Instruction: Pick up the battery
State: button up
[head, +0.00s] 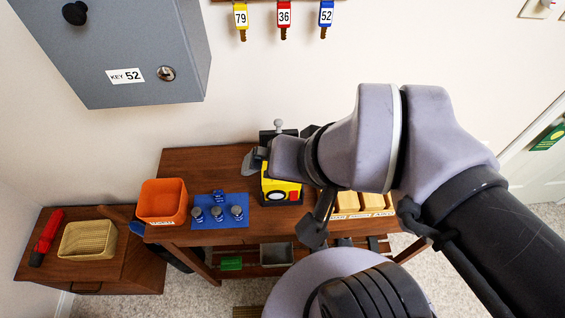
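Several small dark blue cylinders with pale bands, which look like batteries, are on a blue mat (233,197) on the brown table. Three stand upright in a row along its front: a left one (197,214), a middle one (216,213) and a right one (236,212). Another small blue piece (218,196) lies just behind them; I cannot tell its kind. My gripper (313,232) is partly hidden by my arm; a dark finger part shows right of the mat, apart from the batteries. I cannot make out its opening or anything held in it.
An orange bin (162,202) stands left of the mat. A yellow and black device with a red button (281,191) is right of it. A side table holds a tan basket (87,241) and a red tool (46,238). A grey key cabinet (130,50) hangs above.

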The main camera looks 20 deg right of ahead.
aim_at(199, 217)
jog(key=l+u, duration=0.1)
jog(key=u, duration=0.75)
jog(key=l+u, duration=0.15)
jog(key=u, duration=0.3)
